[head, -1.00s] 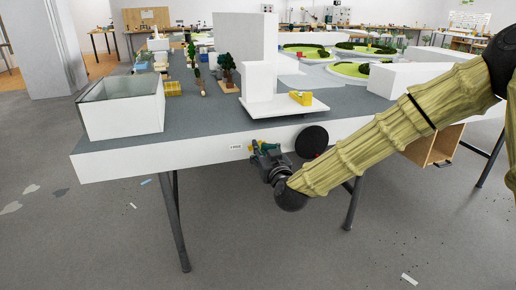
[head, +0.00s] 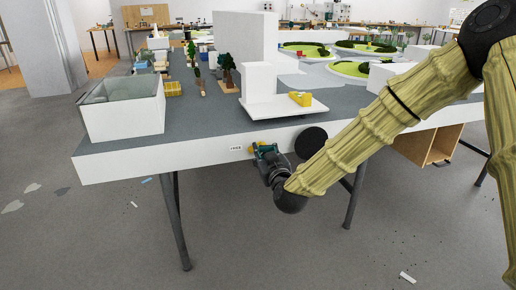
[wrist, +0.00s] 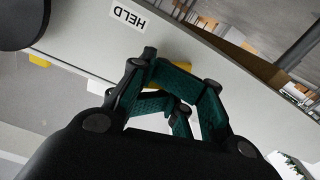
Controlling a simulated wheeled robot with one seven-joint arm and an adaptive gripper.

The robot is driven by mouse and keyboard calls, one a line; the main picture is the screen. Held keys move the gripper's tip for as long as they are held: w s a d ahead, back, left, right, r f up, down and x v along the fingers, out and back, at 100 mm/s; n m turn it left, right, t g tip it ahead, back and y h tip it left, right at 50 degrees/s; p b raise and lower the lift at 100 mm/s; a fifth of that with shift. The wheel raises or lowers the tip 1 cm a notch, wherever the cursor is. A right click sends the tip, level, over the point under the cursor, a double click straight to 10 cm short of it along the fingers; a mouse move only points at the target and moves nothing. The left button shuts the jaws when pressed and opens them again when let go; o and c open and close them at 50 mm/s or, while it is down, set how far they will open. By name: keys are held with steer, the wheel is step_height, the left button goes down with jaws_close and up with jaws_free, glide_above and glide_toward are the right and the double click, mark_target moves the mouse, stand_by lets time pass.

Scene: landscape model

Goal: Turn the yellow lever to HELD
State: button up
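The yellow lever (head: 254,147) is at the front face of the model table, mostly hidden by my gripper in the head view. The white HELD label (wrist: 128,17) shows upside down beyond the fingers. A small white label (head: 236,149) sits left of the gripper.
A dark round disc (head: 310,141) is right of the gripper, close to my arm. The table (head: 120,165) carries a glass-topped white box (head: 125,112), model trees and a white block. Table legs (head: 176,220) stand below.

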steer(key=shift+r+n, duration=0.1)
steer(key=shift+n, duration=0.3)
steer(key=shift+a+r+n+p, duration=0.1)
steer(key=shift+r+n+p, duration=0.05)
steer(key=shift+n+p, duration=0.2)
steer(key=shift+n, duration=0.45)
